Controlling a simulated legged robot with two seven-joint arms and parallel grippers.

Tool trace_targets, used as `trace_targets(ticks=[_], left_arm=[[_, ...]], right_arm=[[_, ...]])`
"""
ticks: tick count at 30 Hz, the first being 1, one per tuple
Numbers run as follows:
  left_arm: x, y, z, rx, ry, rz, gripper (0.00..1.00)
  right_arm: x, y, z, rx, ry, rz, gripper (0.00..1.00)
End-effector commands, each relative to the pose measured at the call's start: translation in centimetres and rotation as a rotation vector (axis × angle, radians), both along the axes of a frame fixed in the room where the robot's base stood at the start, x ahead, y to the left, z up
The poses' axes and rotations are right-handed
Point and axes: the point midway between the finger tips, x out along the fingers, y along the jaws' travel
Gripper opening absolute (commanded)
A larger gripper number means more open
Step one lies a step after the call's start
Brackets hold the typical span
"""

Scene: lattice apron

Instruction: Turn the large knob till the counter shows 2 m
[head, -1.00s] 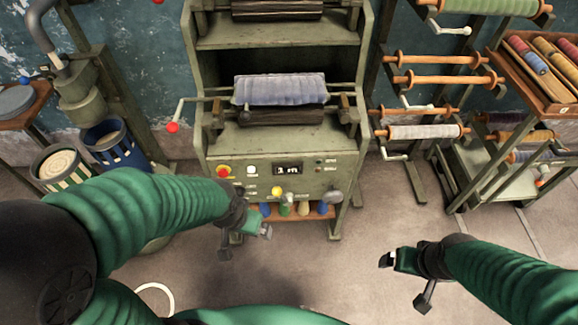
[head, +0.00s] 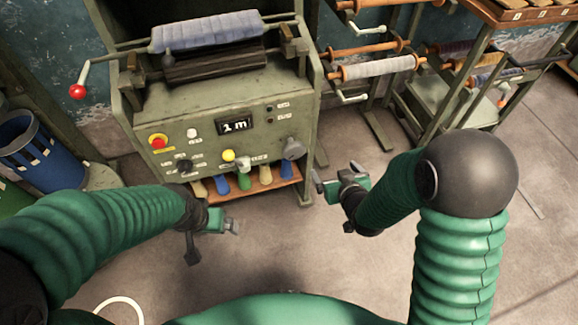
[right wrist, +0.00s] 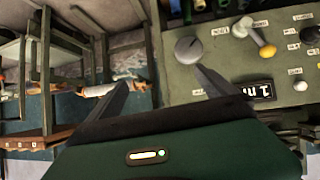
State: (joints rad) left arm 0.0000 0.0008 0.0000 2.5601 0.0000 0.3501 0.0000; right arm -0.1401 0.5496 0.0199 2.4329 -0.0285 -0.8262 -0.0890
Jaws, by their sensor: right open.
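The green-grey machine (head: 215,110) carries a front panel. Its counter (head: 235,124) reads 1 m. The large grey round knob (head: 293,148) is at the panel's right end; it also shows in the right wrist view (right wrist: 188,49). My right gripper (head: 335,180) is open and empty, to the right of and below the knob, apart from it. In the right wrist view the open fingers (right wrist: 158,88) point toward the panel, with the knob just beyond the right fingertip. My left gripper (head: 226,226) hangs in front of the machine; its jaw gap is unclear.
A shelf (head: 255,192) with coloured handles sits below. A red-ended crank (head: 77,91) sticks out left. Spool racks (head: 370,70) stand right.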

Motion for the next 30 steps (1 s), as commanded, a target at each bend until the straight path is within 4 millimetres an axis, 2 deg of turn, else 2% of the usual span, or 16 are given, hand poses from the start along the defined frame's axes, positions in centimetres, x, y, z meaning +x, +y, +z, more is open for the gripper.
trace_targets(ticks=[1,3,7,9,13,17,30], left_arm=[[0.0,0.0,-5.5,0.0,0.0,0.0,0.96],[0.0,0.0,-8.8,0.0,-0.001,0.0,0.96],[-0.1,0.0,-13.0,0.0,-0.001,0.0,0.96],[-0.1,0.0,-14.1,0.0,-0.001,0.0,0.96],[0.0,0.0,-14.4,0.0,-0.001,0.0,0.96],[0.0,0.0,-14.5,0.0,-0.002,0.0,0.96],[-0.1,0.0,-18.2,0.0,-0.001,0.0,0.96]], right_arm=[[0.7,1.5,-5.9,0.012,-0.084,0.032,0.96],[1.6,3.3,-8.8,0.035,-0.224,0.069,0.96],[1.6,5.6,-11.8,0.078,-0.437,0.113,0.96],[1.2,6.3,-12.3,0.096,-0.511,0.126,0.96],[1.0,6.7,-11.9,0.11,-0.577,0.133,0.96],[2.4,7.1,-11.6,0.111,-0.584,0.133,0.96],[12.9,10.6,-12.0,0.111,-0.582,0.133,0.96]])
